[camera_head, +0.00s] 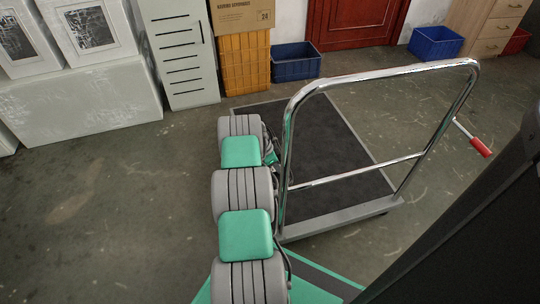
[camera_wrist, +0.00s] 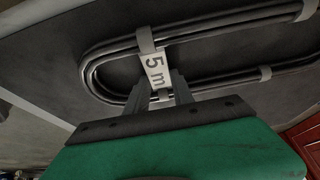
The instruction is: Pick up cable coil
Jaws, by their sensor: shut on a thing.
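The cable coil (camera_wrist: 92,72) is a long, flattened loop of dark grey cable with a few grey ties and a white "5 m" tag (camera_wrist: 154,68). In the wrist view it lies across the upper middle and runs out of frame at the right. My gripper (camera_wrist: 161,90) has its two dark fingers at the near side of the coil, by the tag, and is shut on it. The dark deck shows close behind the coil; I cannot tell whether they touch. In the head view my arm mostly hides the gripper and coil.
A platform cart with a dark deck (camera_head: 330,150) and a chrome push handle (camera_head: 385,72) stands beside my arm. Blue bins (camera_head: 296,62), a yellow crate (camera_head: 245,62), a drawer cabinet (camera_head: 180,55) and white boxes (camera_head: 85,95) line the back. The floor at left is clear.

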